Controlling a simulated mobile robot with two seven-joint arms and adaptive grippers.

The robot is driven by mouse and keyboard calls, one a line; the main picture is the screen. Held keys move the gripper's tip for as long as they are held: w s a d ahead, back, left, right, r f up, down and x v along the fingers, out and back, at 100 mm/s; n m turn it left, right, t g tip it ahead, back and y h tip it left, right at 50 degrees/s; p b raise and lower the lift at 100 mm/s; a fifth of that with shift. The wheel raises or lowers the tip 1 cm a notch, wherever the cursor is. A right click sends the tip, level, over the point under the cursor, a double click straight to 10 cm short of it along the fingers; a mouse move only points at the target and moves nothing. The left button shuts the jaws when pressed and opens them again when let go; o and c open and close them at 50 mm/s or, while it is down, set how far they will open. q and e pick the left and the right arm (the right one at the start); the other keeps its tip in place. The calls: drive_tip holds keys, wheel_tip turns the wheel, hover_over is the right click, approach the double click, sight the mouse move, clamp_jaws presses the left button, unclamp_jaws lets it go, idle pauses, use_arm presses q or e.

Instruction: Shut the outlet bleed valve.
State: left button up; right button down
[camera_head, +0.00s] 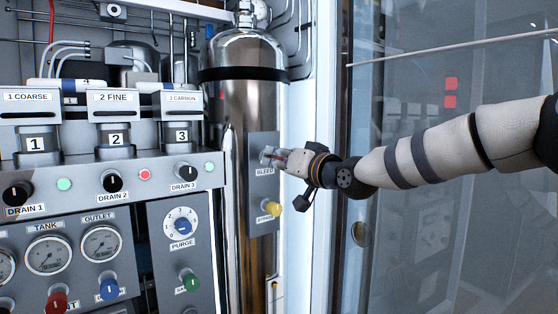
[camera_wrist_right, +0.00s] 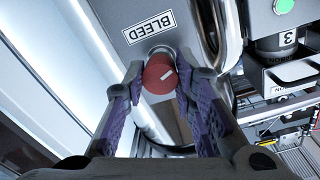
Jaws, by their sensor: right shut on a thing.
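The bleed valve is a red round knob (camera_wrist_right: 158,74) with a white slanted mark on its face, on a grey plate (camera_wrist_right: 125,18) labelled BLEED; the label appears upside down in the right wrist view. My right gripper (camera_wrist_right: 162,85) is shut on this knob, with one purple-padded finger on each side. In the head view my right gripper (camera_head: 272,156) reaches the plate from the right, just above the BLEED label, and mostly hides the knob. My left gripper is in neither view.
A yellow knob (camera_head: 272,207) sits below on the same plate. A shiny steel tank (camera_head: 245,105) stands behind. The panel at left carries drain knobs, gauges (camera_head: 47,254), a purge dial (camera_head: 181,226) and a green knob (camera_head: 189,281). A glass door (camera_head: 450,230) is at right.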

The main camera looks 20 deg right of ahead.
drive_tip(key=m, duration=1)
drive_tip(key=m+g+y, duration=0.1)
drive_tip(key=m, duration=1)
drive_tip(key=shift+a, duration=0.1)
drive_tip(key=shift+m, duration=0.4)
idle(0.3)
drive_tip(key=c, duration=1.3)
unclamp_jaws()
